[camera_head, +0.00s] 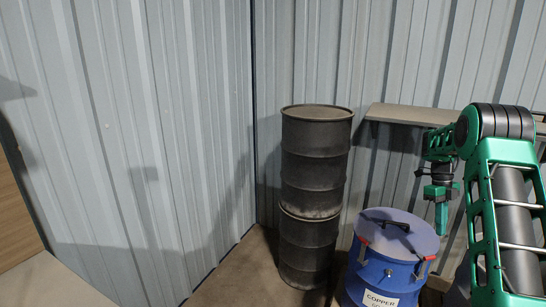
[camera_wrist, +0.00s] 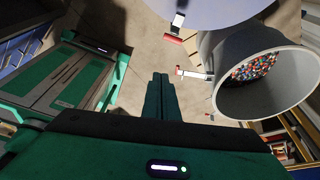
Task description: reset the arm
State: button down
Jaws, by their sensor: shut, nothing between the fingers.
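My gripper (camera_head: 441,215) hangs from my green and black arm at the right of the head view, pointing down. It is beside and above the blue drum (camera_head: 385,262), apart from it. In the wrist view the two dark green fingers (camera_wrist: 160,78) are together, with nothing between them. The arm is bent, with its large black joint high at the right.
The blue drum has a grey lid, red latches and a "COPPER" label. Two stacked black barrels (camera_head: 312,195) stand left of it. A wall shelf (camera_head: 395,114) is behind the arm. In the wrist view a grey container (camera_wrist: 226,95) holds coloured bits.

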jog(key=s+a+r+n+t, duration=0.1)
jog(key=s+a+r+n, duration=0.3)
jog(key=s+r+n, duration=0.4)
jog(key=s+a+r+n, duration=0.4)
jog(key=s+a+r, duration=0.15)
jog(key=s, duration=0.45)
jog(key=s+a+f+n+t, duration=0.1)
jog(key=s+a+n, duration=0.5)
jog(key=s, duration=0.5)
jog(key=s+a+f+n+t, duration=0.1)
jog(key=s+a+n, duration=0.5)
jog(key=s, duration=0.5)
jog(key=shift+f+n+y, duration=0.35)
jog(key=shift+n+y, duration=0.05)
jog(key=shift+n, duration=0.7)
jog(key=shift+d, duration=0.1)
